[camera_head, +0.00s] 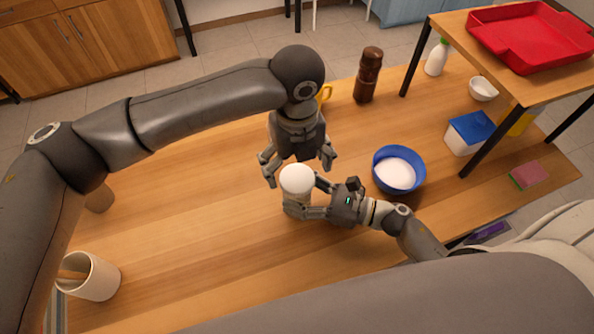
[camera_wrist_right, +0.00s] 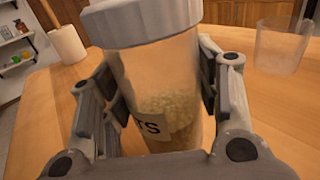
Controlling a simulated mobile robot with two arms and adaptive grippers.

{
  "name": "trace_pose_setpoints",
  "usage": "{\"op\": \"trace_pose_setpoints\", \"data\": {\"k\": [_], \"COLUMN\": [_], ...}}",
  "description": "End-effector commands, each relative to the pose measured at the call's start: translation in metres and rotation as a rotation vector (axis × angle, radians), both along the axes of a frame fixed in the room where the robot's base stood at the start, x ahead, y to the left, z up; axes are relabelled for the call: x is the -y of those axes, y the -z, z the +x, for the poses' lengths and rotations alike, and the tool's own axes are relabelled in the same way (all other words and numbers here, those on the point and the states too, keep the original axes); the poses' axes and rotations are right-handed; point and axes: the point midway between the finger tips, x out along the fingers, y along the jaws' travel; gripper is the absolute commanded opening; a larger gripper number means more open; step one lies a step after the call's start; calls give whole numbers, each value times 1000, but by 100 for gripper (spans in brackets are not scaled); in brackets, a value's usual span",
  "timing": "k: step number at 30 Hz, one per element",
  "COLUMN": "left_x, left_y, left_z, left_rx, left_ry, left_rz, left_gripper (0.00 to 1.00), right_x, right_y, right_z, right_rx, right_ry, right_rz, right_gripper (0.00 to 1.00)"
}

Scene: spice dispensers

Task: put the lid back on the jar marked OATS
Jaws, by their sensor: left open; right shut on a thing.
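The OATS jar (camera_head: 293,209) is clear and stands upright on the wooden table. In the right wrist view, it (camera_wrist_right: 158,75) holds pale grains, and its label shows only "TS". The white lid (camera_head: 296,179) sits over the jar's mouth; it also shows in the right wrist view (camera_wrist_right: 145,22). I cannot tell whether it is fully seated. My right gripper (camera_head: 309,197) is shut around the jar's body from the right, one finger on each side. My left gripper (camera_head: 298,171) is open above the jar, pointing down, its fingers spread on either side of the lid, apart from it.
A blue bowl (camera_head: 399,171) of white powder stands close to the right. A brown bottle (camera_head: 369,75) and yellow mug (camera_head: 324,94) stand behind. A raised shelf with a red tray (camera_head: 530,36) is at right. A white pot (camera_head: 93,277) is front left.

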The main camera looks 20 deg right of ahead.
Motion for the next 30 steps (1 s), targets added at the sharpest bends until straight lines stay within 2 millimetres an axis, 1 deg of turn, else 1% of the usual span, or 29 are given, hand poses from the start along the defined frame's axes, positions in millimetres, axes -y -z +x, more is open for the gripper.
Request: {"op": "trace_pose_setpoints", "data": {"k": [1, 6, 9, 12, 16, 24, 25, 30], "left_x": [1, 1, 0, 0, 0, 0, 0, 0], "left_y": [-13, -49, -65, -76, -83, -83, -83, -83], "left_z": [1, 1, 1, 1, 0, 0, 0, 0], "left_rx": [3, 3, 1, 2, -1, -1, -1, -1], "left_ry": [0, 0, 0, -1, 0, 0, 0, 0], "left_rz": [-3, -2, -1, 0, 0, 0, 0, 0], "left_gripper": [87, 87, 87, 87, 87, 87, 87, 87], "right_x": [0, 0, 0, 0, 0, 0, 0, 0], "right_y": [0, 0, 0, 0, 0, 0, 0, 0], "right_z": [0, 0, 0, 0, 0, 0, 0, 0], "right_rx": [0, 0, 0, 0, 0, 0, 0, 0], "right_ry": [0, 0, 0, 0, 0, 1, 1, 1], "right_rz": [0, 0, 0, 0, 0, 0, 0, 0], "right_gripper": [0, 0, 0, 0, 0, 0, 61, 82]}}
